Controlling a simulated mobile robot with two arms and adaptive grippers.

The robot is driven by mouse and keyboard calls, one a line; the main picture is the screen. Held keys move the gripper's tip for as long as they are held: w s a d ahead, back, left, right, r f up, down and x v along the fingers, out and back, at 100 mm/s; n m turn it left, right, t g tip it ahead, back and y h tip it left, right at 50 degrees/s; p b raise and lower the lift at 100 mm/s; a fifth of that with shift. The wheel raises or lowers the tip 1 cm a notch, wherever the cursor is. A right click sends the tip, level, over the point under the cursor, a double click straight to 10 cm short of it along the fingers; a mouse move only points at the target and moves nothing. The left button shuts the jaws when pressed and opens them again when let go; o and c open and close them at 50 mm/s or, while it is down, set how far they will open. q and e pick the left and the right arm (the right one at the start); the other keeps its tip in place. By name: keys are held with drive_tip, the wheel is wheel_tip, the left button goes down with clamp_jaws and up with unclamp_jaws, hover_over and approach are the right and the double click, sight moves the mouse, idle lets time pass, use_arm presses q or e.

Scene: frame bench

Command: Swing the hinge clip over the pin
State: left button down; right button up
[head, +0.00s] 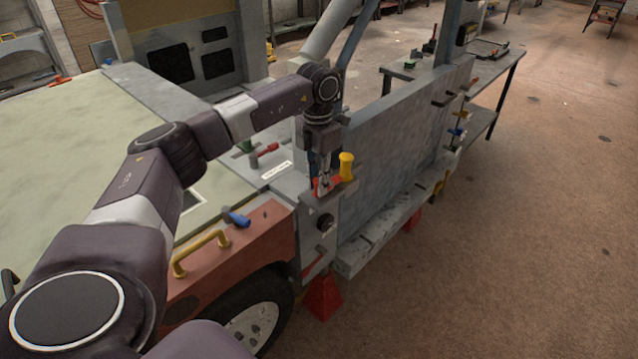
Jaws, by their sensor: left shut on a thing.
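My left gripper (323,187) points down at the top of the grey frame corner post, with its fingers closed on a small red piece (335,182) that looks like the hinge clip. Most of the clip is hidden behind the fingers. A yellow knobbed pin (346,167) stands upright just right of the fingers, beside the clip. I cannot tell whether the clip touches the pin or lies around it. My right gripper is out of view.
A tall grey panel (400,155) stands right of the post. A red-handled clamp (266,150) lies on the grey ledge to the left. A yellow handle (201,252) and a blue knob (237,219) sit on the red panel in front.

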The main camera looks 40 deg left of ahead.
use_arm(q)
drive_tip(key=shift+w+r, duration=0.1)
drive_tip(key=shift+r, duration=0.05)
drive_tip(key=c, duration=1.8)
unclamp_jaws()
drive_tip(key=shift+o, duration=0.2)
wheel_tip(320, 180, up, 12)
